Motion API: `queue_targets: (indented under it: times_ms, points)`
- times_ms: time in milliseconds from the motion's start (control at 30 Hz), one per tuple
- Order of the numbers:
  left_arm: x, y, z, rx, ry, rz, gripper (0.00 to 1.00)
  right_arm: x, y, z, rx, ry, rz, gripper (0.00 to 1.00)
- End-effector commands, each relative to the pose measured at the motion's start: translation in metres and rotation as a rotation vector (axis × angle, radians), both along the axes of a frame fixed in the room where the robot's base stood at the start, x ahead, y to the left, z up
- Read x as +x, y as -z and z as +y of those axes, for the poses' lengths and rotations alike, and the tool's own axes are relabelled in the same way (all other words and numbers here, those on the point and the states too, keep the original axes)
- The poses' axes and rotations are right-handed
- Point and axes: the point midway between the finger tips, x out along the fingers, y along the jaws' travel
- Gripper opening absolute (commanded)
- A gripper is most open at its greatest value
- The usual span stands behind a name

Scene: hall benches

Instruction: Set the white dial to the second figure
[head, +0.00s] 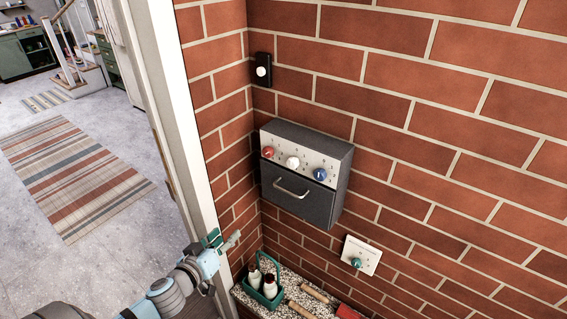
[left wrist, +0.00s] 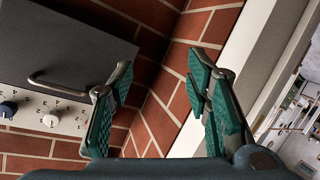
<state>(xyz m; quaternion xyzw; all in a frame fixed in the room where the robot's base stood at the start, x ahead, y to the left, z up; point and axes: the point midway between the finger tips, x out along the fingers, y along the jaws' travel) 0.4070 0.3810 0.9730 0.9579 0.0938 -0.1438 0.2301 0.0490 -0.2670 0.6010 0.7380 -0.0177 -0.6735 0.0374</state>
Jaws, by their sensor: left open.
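The white dial (head: 292,162) is the middle one of three dials on the pale panel of a dark grey wall box (head: 335,185). A red dial (head: 268,152) is to its left and a blue dial (head: 320,174) to its right. Small figures ring the dials, too small to read. In the left wrist view the white dial (left wrist: 50,120) is at the lower left, beside the blue dial (left wrist: 8,109). My left gripper (head: 232,240) is open and empty, below and left of the box, apart from it. It fills the middle of the left wrist view (left wrist: 160,105). My right gripper is not seen.
The box has a bar handle (head: 292,188) on its lower front. A black switch (head: 263,70) is above, and a white plate with a green knob (head: 361,254) is lower right. A green caddy with bottles (head: 264,282) stands on the ledge below. A white door frame (head: 180,100) is at left.

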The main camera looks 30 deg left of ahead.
Motion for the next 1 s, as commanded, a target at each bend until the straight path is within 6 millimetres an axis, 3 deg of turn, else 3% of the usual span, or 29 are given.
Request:
queue_targets:
  times_ms: [33, 100, 200, 233, 367, 567, 833, 1000]
  points:
    - [0.009, -0.055, -0.02, -0.065, 0.045, -0.098, 0.44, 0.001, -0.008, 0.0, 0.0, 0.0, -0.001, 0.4]
    - [0.013, -0.113, -0.048, -0.176, 0.108, -0.208, 0.44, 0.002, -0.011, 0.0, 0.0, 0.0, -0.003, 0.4]
    - [0.009, -0.162, -0.077, -0.287, 0.175, -0.291, 0.44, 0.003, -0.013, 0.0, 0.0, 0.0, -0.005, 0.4]
    - [0.008, -0.17, -0.081, -0.306, 0.186, -0.304, 0.44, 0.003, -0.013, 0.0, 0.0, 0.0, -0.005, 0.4]
    - [0.011, -0.178, -0.087, -0.338, 0.197, -0.321, 0.44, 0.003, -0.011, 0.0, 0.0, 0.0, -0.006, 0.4]
    - [0.035, -0.177, -0.091, -0.341, 0.198, -0.323, 0.44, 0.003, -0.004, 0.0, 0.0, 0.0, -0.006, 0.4]
    - [0.097, -0.175, -0.1, -0.346, 0.2, -0.326, 0.44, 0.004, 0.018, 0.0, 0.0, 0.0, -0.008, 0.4]
    - [0.133, -0.176, -0.105, -0.342, 0.199, -0.321, 0.44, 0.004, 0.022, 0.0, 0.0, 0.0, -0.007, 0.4]
